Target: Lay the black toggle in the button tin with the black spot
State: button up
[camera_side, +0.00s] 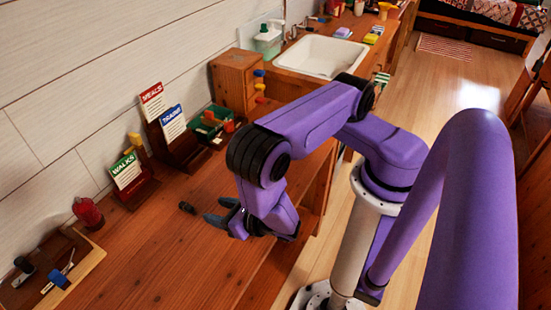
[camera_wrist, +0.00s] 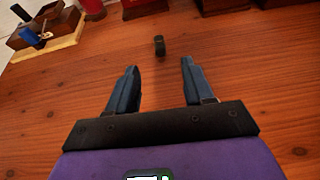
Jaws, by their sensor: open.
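The black toggle (camera_side: 186,207) is a small dark piece lying on the wooden worktop. In the wrist view the toggle (camera_wrist: 160,46) lies just beyond the fingertips, roughly centred between them. My gripper (camera_side: 214,210) is low over the worktop, to the right of the toggle, with its fingers pointing at it. In the wrist view the gripper (camera_wrist: 160,75) is open and empty, with bare wood between the two blue-grey fingers. I cannot make out a button tin with a black spot in either view.
Card holders labelled Walks (camera_side: 125,170), Training (camera_side: 172,123) and Meals (camera_side: 153,100) stand along the wall. A red object (camera_side: 88,213) and a wooden tray with tools (camera_side: 85,262) are at the left. A green bin (camera_side: 205,120) stands behind. The front worktop is clear.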

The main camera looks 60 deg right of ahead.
jog(key=s+d+r+m+g+h, duration=0.3)
jog(key=d+r+m+g+h, duration=0.35)
jog(key=r+m, duration=0.7)
jog(key=s+d+r+m+g+y, duration=0.2)
jog(key=s+r+m+g+y, duration=0.1)
jog(key=s, duration=0.4)
jog(key=s+d+r+m+g+y, duration=0.2)
jog(key=s+r+m+g+y, duration=0.1)
jog(key=s+r+m, duration=0.3)
jog(key=shift+s+d+g, duration=0.25)
jog(key=shift+s+g, duration=0.1)
jog(key=shift+s, duration=0.05)
jog(key=shift+s+a+r+m+y, duration=0.2)
jog(key=shift+s+r+m+y, duration=0.1)
jog(key=shift+s+y, duration=0.25)
jog(key=shift+w, duration=0.1)
